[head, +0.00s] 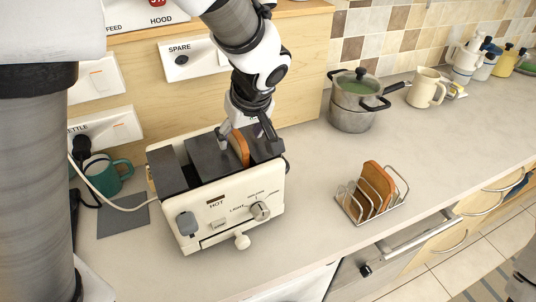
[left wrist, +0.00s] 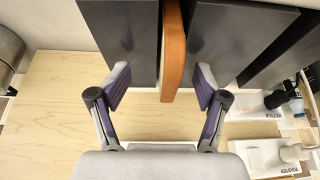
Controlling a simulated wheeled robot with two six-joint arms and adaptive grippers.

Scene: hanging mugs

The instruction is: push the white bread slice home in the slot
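The cream toaster (head: 235,200) with a dark top stands on the counter, its dial and lever facing the front. A bread slice (head: 239,147) with a brown crust edge stands upright in a toaster slot and sticks up above the top. In the left wrist view the slice (left wrist: 173,50) shows edge-on between dark panels. My left gripper (head: 246,137) is over the toaster; in the left wrist view its fingers (left wrist: 162,88) are spread on both sides of the slice's line, apart from it. The slice's lower part is hidden. My right gripper is not in view.
A toast rack (head: 349,205) holding brown slices stands to the right of the toaster. A lidded pot (head: 352,115) is behind it, and a cream mug (head: 425,90) is farther right. A green mug (head: 106,175) and a cable are left of the toaster. Counter between toaster and rack is clear.

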